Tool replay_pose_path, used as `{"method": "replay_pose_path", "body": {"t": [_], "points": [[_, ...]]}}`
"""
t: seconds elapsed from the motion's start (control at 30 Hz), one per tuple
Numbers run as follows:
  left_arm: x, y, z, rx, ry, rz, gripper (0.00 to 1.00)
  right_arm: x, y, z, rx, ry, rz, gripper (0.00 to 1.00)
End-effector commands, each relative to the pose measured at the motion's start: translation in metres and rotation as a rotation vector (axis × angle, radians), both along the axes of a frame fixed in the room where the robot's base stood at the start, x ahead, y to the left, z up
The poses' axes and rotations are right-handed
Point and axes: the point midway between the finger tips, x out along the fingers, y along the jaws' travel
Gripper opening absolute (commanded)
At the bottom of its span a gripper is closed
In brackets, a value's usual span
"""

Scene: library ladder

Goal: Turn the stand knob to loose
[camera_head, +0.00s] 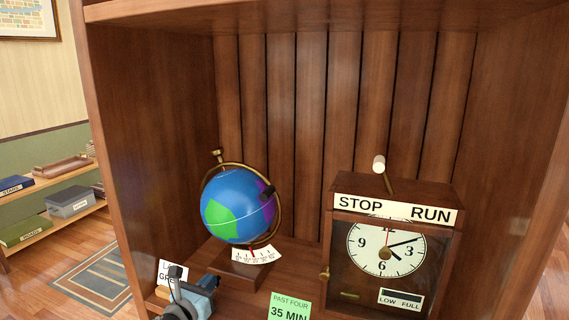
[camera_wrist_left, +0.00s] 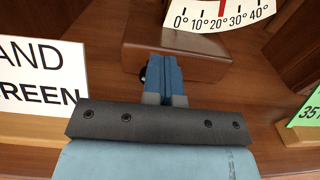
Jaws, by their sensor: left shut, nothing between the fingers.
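A blue and green globe (camera_head: 236,206) hangs in a brass ring on a brown wooden stand (camera_head: 232,268) on the shelf. My left gripper (camera_head: 209,281) is shut and empty in front of the stand. In the left wrist view its blue fingers (camera_wrist_left: 164,70) partly hide a small dark round part (camera_wrist_left: 143,75) at the stand's front. Which dark part is the stand knob, and its setting, I cannot tell.
A wooden clock box (camera_head: 391,250) marked STOP and RUN, with a white-ended lever (camera_head: 380,163), stands at the right. A green card (camera_head: 289,307) is at the front. A white label card (camera_wrist_left: 40,75) stands left of my left gripper. The cabinet wall bounds the left.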

Motion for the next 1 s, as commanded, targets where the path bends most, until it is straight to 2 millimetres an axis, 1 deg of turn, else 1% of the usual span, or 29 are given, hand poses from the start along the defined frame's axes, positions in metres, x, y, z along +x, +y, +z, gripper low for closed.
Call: {"method": "replay_pose_path", "body": {"t": [0.03, 0.17, 0.43, 0.77, 0.87, 1.0], "points": [[0.009, 0.011, 0.007, 0.007, -0.01, 0.023, 0.0, 0.0, 0.0, -0.001, 0.001, 0.003, -0.001, 0.61], [0.009, 0.012, 0.006, 0.009, -0.01, 0.024, 0.0, 0.0, 0.0, -0.003, 0.001, 0.008, -0.003, 0.61], [0.009, 0.012, 0.006, 0.01, -0.009, 0.026, 0.0, 0.001, 0.0, -0.001, 0.003, 0.002, -0.004, 0.61], [0.009, 0.012, 0.015, 0.013, -0.009, 0.026, 0.0, 0.001, 0.001, 0.012, 0.003, -0.002, -0.003, 0.61], [0.005, 0.013, 0.014, 0.013, -0.009, 0.026, 0.0, 0.001, 0.001, 0.014, 0.004, -0.004, -0.003, 0.61], [-0.01, 0.017, 0.015, 0.011, -0.01, 0.023, 0.0, 0.001, 0.001, 0.018, 0.004, -0.002, -0.002, 0.61]]}}
